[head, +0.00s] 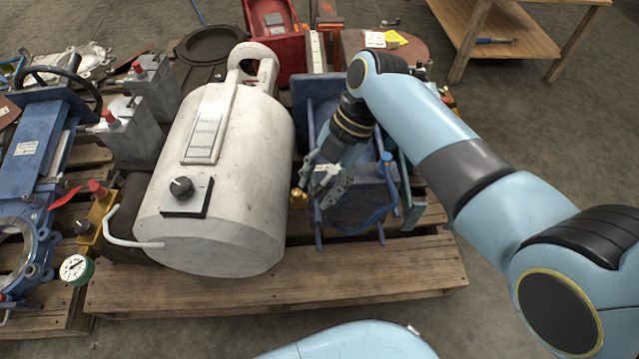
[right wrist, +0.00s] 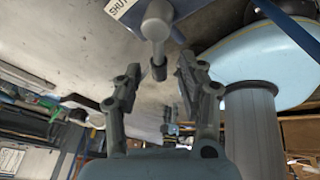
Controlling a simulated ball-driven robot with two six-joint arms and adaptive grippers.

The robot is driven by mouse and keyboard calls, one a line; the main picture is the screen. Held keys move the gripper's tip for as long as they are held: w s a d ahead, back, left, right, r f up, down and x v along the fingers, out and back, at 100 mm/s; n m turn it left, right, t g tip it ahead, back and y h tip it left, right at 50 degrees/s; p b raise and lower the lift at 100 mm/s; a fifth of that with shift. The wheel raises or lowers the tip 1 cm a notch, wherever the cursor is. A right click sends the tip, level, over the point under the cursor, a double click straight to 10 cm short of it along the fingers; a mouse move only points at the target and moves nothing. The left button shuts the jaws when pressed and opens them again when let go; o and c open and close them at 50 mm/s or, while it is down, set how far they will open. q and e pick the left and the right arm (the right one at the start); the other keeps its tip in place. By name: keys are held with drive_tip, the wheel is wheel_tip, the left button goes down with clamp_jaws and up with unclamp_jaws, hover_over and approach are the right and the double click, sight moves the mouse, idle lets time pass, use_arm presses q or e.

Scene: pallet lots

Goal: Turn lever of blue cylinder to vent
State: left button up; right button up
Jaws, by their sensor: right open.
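My right gripper (head: 318,188) is open at the left side of the blue apparatus (head: 362,207), right of the big white cylinder (head: 245,125). A small brass-coloured piece (head: 299,194) shows at its fingertips. In the right wrist view a grey lever (right wrist: 157,35) with a round hub and a dark end stands between the open fingers of the right gripper (right wrist: 158,72). I cannot tell whether they touch it. Beside its hub is a blue plate (right wrist: 152,8) with a label reading "SHUT", partly cut off. No vent mark is readable. My left gripper is not in view.
The white cylinder carries a black knob (head: 181,188) and lies on a wooden pallet (head: 275,290). Blue and grey equipment with a pressure gauge (head: 76,269) crowds the left. A red bin (head: 273,25) stands behind. A wooden table (head: 520,40) is at the back right; floor there is clear.

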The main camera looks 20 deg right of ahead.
clamp_jaws()
idle(0.3)
idle(0.4)
